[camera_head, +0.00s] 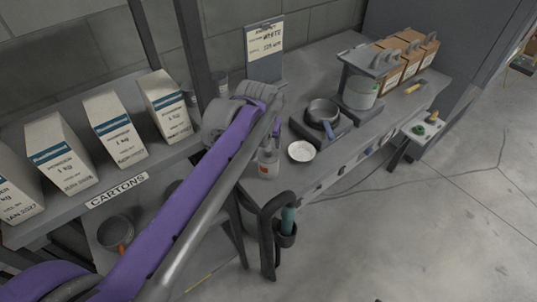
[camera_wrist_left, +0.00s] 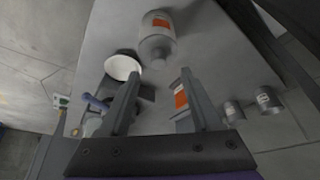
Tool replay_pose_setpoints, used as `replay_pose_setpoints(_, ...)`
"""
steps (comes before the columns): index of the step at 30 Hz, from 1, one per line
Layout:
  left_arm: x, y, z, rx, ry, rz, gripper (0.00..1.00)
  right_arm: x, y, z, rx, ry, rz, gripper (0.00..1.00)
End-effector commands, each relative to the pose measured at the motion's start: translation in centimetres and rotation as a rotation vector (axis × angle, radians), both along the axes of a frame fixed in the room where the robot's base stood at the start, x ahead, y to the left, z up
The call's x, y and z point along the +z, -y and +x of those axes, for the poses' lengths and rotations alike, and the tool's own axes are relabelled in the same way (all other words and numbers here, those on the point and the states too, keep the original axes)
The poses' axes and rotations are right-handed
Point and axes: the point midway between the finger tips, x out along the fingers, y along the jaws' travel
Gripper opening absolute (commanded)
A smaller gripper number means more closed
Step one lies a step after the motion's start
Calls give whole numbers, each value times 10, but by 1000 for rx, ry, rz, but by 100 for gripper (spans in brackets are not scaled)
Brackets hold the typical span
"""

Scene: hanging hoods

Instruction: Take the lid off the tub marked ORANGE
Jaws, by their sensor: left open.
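No lettering reading ORANGE is legible in either view. In the left wrist view a pale tub with an orange label (camera_wrist_left: 157,45) stands close, just beyond my left gripper (camera_wrist_left: 160,82). A second container with an orange-red label (camera_wrist_left: 181,97) is partly hidden behind the right-hand finger. My left gripper's two fingers are apart with nothing held between them. A white container with a small reddish label (camera_head: 268,162) stands beside the arm. My right gripper is out of view.
A white dish (camera_head: 301,151), a pan with a blue handle (camera_head: 322,112) and a hooded stand (camera_head: 362,90) are on the bench. Two small grey jars (camera_wrist_left: 268,101) (camera_wrist_left: 234,110) stand to the right in the wrist view. Cartons (camera_head: 119,128) line the left shelf.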

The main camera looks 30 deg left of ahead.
Motion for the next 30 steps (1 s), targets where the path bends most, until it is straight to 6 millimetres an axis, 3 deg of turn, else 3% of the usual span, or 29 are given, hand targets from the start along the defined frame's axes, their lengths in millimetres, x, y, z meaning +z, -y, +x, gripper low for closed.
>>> replay_pose_setpoints(8,-38,-2,14,-1,0,0,65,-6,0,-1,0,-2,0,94)
replay_pose_setpoints(17,-42,-3,16,0,0,0,65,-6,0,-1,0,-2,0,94)
replay_pose_setpoints(27,-41,-3,16,0,0,0,4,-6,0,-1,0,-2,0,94)
replay_pose_setpoints(30,-41,-3,16,0,0,0,0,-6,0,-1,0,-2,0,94)
